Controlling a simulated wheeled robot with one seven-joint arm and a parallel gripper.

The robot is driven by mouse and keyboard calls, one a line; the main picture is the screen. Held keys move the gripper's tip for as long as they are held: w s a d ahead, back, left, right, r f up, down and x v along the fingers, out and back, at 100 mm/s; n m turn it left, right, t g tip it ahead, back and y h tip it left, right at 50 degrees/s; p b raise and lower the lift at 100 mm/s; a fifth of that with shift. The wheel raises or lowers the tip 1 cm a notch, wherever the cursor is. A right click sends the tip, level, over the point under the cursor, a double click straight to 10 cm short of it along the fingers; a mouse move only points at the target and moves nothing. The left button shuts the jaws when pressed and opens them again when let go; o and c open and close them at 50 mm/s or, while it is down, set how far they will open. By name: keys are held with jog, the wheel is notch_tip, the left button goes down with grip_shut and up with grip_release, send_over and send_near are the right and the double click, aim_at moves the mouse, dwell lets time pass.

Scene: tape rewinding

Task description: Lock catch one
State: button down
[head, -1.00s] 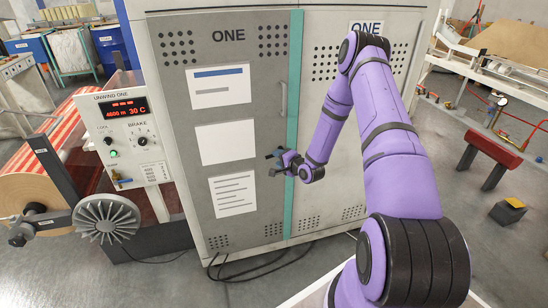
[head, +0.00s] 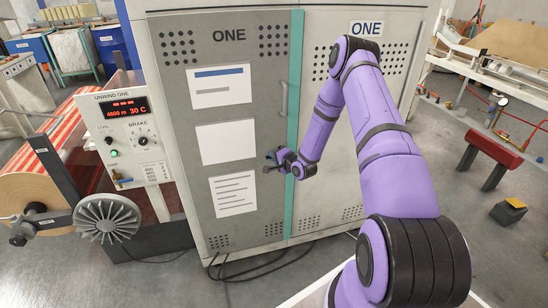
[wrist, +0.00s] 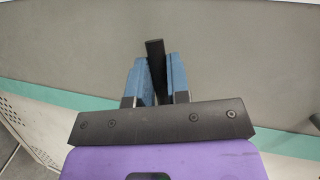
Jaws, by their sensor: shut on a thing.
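Catch one shows as a dark bar (wrist: 155,52) between the blue fingers of my gripper (wrist: 158,80) in the wrist view. The fingers are shut on it, and its far end sticks out past their tips. In the head view my gripper (head: 270,161) is at the right edge of the left grey cabinet door (head: 225,178), near the teal strip. There the catch is mostly hidden by my gripper, so I cannot tell its seating from this view.
A teal strip (head: 293,120) runs between the two cabinet doors. A thin upright handle (head: 283,99) is above my gripper. The unwind panel (head: 125,130) and a handwheel (head: 105,221) stand to the left. Black cables (head: 245,270) lie on the floor in front.

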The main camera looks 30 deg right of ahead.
jog(key=shift+f, duration=0.1)
jog(key=n, duration=0.1)
jog(key=f+n+g+h, duration=0.1)
jog(key=shift+d+n+h, duration=0.15)
jog(key=shift+n+h, duration=0.15)
jog(key=shift+s+d+f+n+g+h, duration=0.2)
jog(key=shift+d+f+n+g+h, duration=0.3)
jog(key=shift+n+h, duration=0.65)
jog(key=shift+s+d+f+n+g+h, duration=0.2)
jog(key=shift+d+n+h, duration=0.6)
jog(key=shift+n, duration=0.6)
jog(key=shift+s+d+f+n+g+h, duration=0.15)
jog(key=shift+d+f+n+g+h, duration=0.3)
jog(key=shift+n+h, duration=0.75)
jog(key=c, duration=1.1)
grip_release()
